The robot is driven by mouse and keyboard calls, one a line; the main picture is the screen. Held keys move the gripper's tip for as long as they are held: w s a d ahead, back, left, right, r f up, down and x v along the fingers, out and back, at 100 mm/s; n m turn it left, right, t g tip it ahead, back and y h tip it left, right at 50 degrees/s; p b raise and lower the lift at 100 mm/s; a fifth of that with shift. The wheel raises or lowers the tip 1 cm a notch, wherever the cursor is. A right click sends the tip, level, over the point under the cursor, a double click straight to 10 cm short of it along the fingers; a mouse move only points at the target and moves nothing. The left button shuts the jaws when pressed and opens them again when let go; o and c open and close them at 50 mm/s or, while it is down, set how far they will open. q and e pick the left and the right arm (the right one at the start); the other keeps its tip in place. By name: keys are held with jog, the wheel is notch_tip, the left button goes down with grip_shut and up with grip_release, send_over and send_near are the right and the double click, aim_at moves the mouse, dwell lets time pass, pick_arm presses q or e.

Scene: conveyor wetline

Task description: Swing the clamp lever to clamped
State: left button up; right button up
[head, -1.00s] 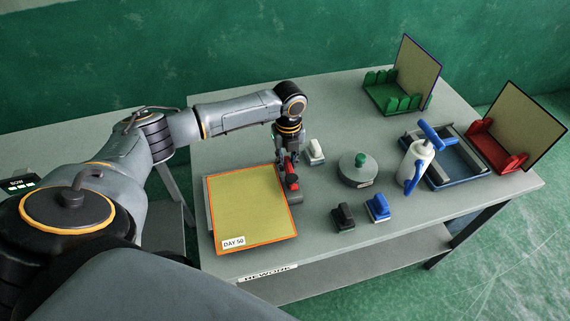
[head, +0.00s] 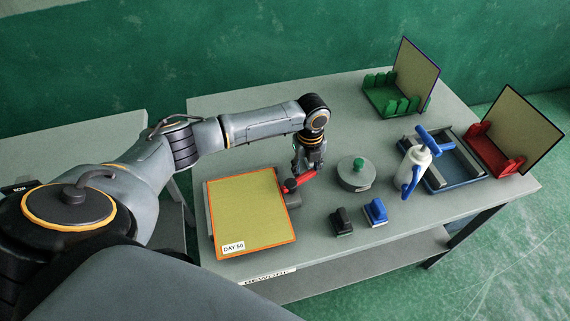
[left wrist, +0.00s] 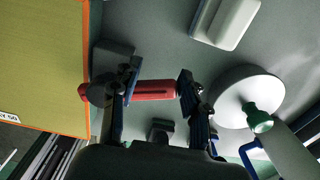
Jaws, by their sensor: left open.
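The red clamp lever (head: 302,180) sits on a dark clamp base (head: 293,199) at the right edge of the orange-framed yellow screen (head: 250,212). The lever points to the right, away from the screen, in the head view. My left gripper (head: 307,171) is over the lever, pointing down. In the left wrist view, the red lever (left wrist: 154,90) spans the gap between the open fingers (left wrist: 160,88), with its pivot end beyond the left finger. The head view does not show whether the fingers touch it. My right gripper is not in view.
A round grey pot with a green knob (head: 356,174) stands right of the lever. A black block (head: 343,221) and a blue block (head: 375,212) lie in front. A white block (left wrist: 225,22) shows in the wrist view.

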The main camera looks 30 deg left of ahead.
aim_at(307, 174)
pick_arm(q)
jog(key=shift+s+d+f, duration=0.25)
jog(key=shift+s+d, duration=0.25)
jog(key=shift+d, duration=0.1)
jog(key=r+p, duration=0.4)
jog(key=shift+w+a+r, duration=0.1)
jog(key=shift+w+r, duration=0.1)
jog(key=shift+w, duration=0.15)
jog(key=r+p, duration=0.1)
jog(key=s+r+p, duration=0.1)
jog(key=r+p, duration=0.1)
jog(key=shift+s+d+r, duration=0.25)
jog(key=shift+d+r, duration=0.05)
jog(key=shift+r, duration=0.2)
jog(key=shift+w+a, duration=0.2)
jog(key=shift+w+a+f, duration=0.15)
jog(key=shift+w+f, duration=0.05)
jog(key=shift+f, duration=0.2)
jog(key=shift+w, duration=0.1)
jog(key=shift+s+r, duration=0.1)
jog(key=shift+s, duration=0.1)
